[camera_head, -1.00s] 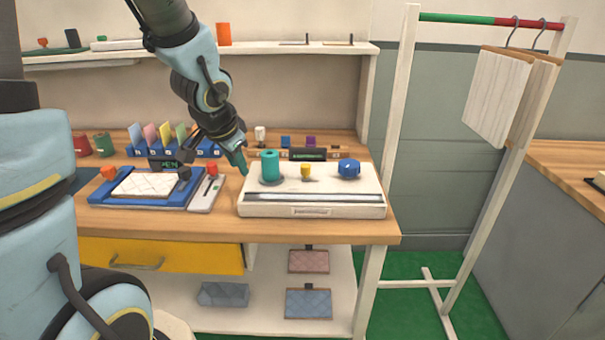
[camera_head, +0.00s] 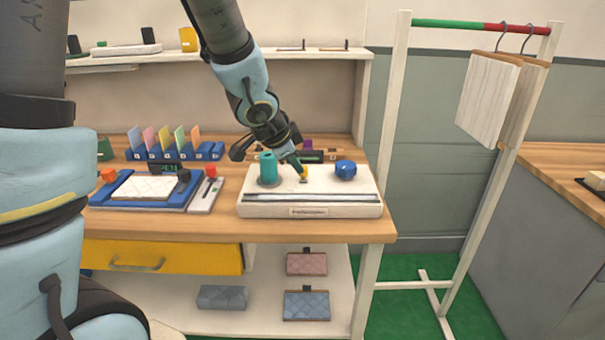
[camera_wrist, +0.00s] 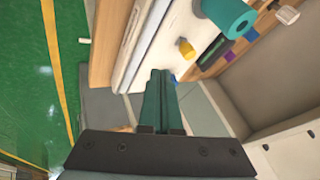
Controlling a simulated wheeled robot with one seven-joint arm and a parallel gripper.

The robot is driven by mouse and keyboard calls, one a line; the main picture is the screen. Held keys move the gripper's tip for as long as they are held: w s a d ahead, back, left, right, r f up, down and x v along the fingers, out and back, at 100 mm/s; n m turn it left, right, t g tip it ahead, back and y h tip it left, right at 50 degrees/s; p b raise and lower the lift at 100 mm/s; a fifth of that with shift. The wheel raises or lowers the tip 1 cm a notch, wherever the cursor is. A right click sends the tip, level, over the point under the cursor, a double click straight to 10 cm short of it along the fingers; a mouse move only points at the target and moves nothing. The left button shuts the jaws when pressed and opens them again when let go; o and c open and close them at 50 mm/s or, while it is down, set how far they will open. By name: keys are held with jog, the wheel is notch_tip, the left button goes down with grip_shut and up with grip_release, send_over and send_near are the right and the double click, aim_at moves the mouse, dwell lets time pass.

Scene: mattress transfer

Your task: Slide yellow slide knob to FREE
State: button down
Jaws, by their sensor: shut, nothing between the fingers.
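The yellow slide knob (camera_head: 304,176) stands on the top of a white device (camera_head: 310,211), between a teal cylinder (camera_head: 268,170) and a blue knob (camera_head: 345,170). My gripper (camera_head: 299,168) is shut and empty, with its teal fingertips close beside the yellow knob and partly in front of it. In the wrist view the shut fingers (camera_wrist: 161,74) point up the picture, and the yellow knob (camera_wrist: 186,47) is just up and right of their tips. I cannot tell whether they touch. The FREE marking is not readable.
A blue tray (camera_head: 105,200) with a white pad and a small panel with a red knob (camera_head: 210,172) lie left of the device. Colored cards in a blue rack (camera_head: 180,152) stand behind. A rack with hanging boards (camera_head: 488,98) stands to the right.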

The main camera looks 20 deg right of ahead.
aim_at(303, 174)
jog(key=x, duration=0.8)
jog(key=shift+d+f+b, duration=0.1)
jog(key=shift+f+b, duration=0.1)
jog(key=shift+b, duration=0.15)
jog(key=w+p, duration=0.2)
jog(key=shift+w+d+r, duration=0.15)
jog(key=shift+w+r, duration=0.15)
jog(key=shift+r, duration=0.05)
jog(key=shift+w+d+f+p, duration=0.25)
jog(key=shift+w+p, duration=0.1)
jog(key=shift+w, duration=0.25)
jog(key=shift+r, duration=0.1)
